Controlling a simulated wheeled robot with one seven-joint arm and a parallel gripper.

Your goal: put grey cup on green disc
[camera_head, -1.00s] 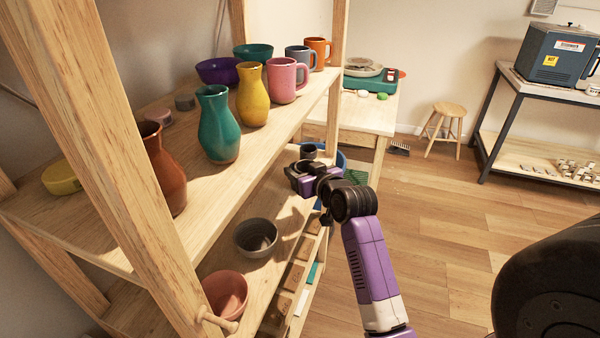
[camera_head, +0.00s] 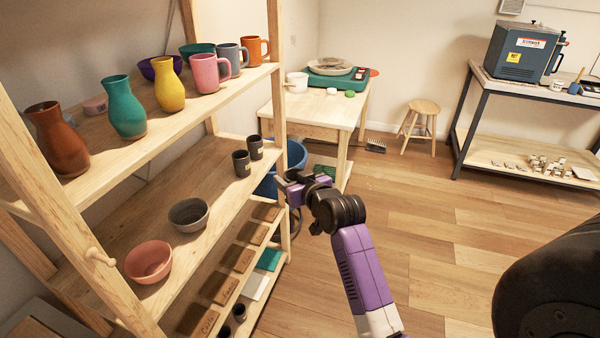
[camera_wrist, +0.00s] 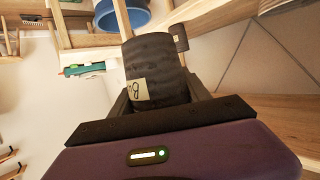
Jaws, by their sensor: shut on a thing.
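My gripper (camera_head: 292,183) is shut on a dark grey cup (camera_wrist: 155,65) with a tan label, seen close up between the fingers in the wrist view. In the head view the gripper is just right of the shelf's front edge, and the held cup is hard to make out there. A small green disc (camera_head: 350,93) lies on the wooden table at the back, in front of a teal device (camera_head: 335,78). The gripper is well short of this table.
Two similar dark cups (camera_head: 241,163) (camera_head: 255,147) stand on the middle shelf, near bowls (camera_head: 188,214). A shelf post (camera_head: 278,110) and a blue bucket (camera_head: 291,157) are close to my gripper. A white cup (camera_head: 297,82) stands on the table.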

